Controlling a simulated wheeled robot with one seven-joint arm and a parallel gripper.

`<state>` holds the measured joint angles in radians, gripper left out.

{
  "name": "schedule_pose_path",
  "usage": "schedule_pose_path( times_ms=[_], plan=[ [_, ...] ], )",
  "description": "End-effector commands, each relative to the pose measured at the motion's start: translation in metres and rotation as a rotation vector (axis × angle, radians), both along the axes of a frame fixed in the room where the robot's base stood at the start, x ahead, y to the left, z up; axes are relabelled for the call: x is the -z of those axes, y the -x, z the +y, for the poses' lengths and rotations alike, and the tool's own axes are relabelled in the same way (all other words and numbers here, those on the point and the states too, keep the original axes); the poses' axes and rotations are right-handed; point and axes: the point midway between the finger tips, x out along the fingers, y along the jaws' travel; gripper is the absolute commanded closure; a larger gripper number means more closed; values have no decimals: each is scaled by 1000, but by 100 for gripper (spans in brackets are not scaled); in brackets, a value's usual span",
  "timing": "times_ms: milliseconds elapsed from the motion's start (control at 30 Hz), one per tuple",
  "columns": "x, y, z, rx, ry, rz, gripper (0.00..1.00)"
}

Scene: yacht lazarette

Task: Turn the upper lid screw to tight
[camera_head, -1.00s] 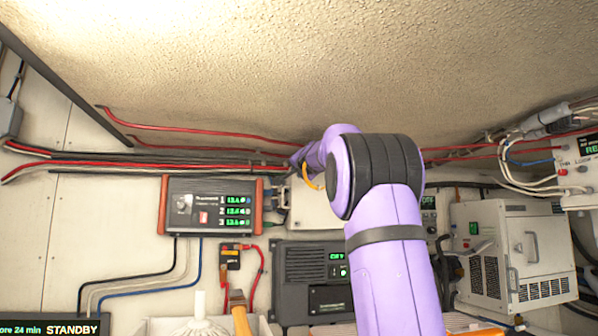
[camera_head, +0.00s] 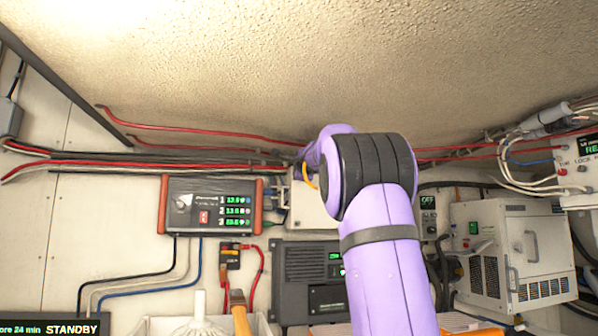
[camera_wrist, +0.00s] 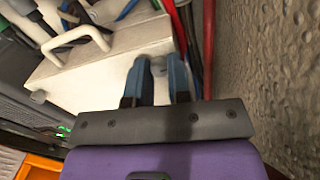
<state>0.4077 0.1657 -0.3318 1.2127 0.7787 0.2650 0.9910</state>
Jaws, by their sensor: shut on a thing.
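The pale lidded box (camera_head: 303,205) is mounted on the wall, partly hidden behind my arm in the head view. In the wrist view the box (camera_wrist: 95,80) shows a bar handle (camera_wrist: 78,32) on its face. My gripper (camera_wrist: 158,72) is at the box edge nearest the textured wall, its two blue-grey fingers shut on a small grey screw head (camera_wrist: 158,63). The screw is mostly hidden between the fingertips, and its turn angle cannot be told. In the head view my gripper is hidden by my arm.
Red and black cables (camera_head: 215,147) run along the wall behind the box. A red cable (camera_wrist: 208,50) passes close beside my fingers. A display unit (camera_head: 209,206) is left of the box, a dark charger (camera_head: 300,270) below, and a white machine (camera_head: 510,250) at right.

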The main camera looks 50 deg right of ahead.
Motion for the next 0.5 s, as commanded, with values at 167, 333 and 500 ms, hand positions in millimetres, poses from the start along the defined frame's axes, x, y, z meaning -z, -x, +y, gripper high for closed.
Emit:
schedule_pose_path(
  times_ms=[167, 333, 500],
  plan=[
    [1, 0, 0, 0, -73, -42, 100],
    [1, 0, 0, 1, -114, -67, 100],
    [1, 0, -1, 1, -129, -77, 100]
  ],
)
